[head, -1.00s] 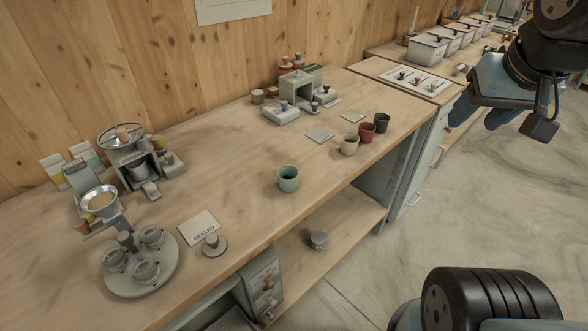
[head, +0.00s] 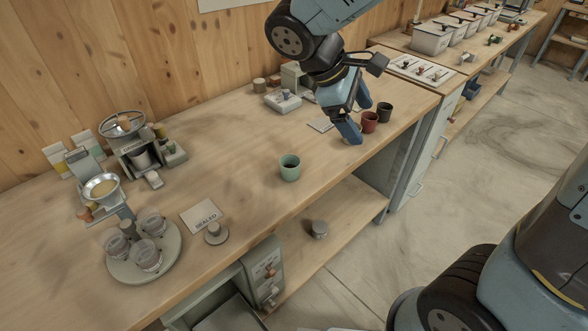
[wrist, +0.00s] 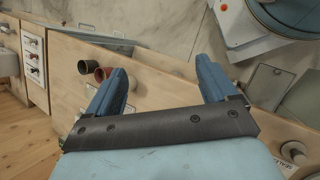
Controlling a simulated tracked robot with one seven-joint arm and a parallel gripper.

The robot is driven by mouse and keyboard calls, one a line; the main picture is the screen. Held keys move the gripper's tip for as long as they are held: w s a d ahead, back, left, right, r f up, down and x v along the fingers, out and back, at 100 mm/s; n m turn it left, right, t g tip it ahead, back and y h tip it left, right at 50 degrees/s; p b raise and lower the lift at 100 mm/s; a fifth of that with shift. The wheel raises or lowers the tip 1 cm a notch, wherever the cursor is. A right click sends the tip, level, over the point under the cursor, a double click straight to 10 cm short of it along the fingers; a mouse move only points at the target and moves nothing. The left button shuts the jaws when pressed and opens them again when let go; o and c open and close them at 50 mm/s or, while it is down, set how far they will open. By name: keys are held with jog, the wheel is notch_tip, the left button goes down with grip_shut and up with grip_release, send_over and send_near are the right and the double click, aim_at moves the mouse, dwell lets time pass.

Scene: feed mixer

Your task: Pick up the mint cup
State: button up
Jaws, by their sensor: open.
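The mint cup (head: 290,168) stands upright on the wooden workbench in the head view, near the bench's front edge. My gripper (head: 356,118) is open above the bench, to the right of and beyond the mint cup, clear of it. In the wrist view my gripper (wrist: 163,66) shows two blue fingers spread wide with nothing held between them. I cannot make out the mint cup in the wrist view.
A red cup (head: 369,122) and a dark cup (head: 385,112) stand just right of my gripper. A SEALED card (head: 201,215) and a round tray (head: 168,264) with clear cups lie to the left. Bare bench (head: 235,150) surrounds the mint cup.

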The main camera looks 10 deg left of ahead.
jog(key=s+a+f+n+t+h, duration=0.1)
jog(key=s+a+f+n+t, duration=0.15)
jog(key=a+f+n, duration=0.4)
jog(key=s+a+f+n+t+h, duration=0.1)
jog(key=s+a+f+n+t, duration=0.15)
jog(key=a, duration=0.65)
jog(key=s+a+f+n+t, duration=0.25)
jog(key=a+n, duration=0.25)
jog(key=a, duration=0.3)
send_near(296, 162)
jog(key=shift+t, duration=0.45)
jog(key=shift+s+f+x, duration=0.1)
jog(key=shift+f+x, duration=0.05)
jog(key=shift+x, duration=1.2)
jog(key=shift+s+f+x, duration=0.1)
jog(key=shift+f+x, duration=0.05)
jog(key=shift+x, duration=1.15)
jog(key=shift+d, duration=0.1)
jog(key=shift+c, duration=0.3)
jog(key=c, duration=1.1)
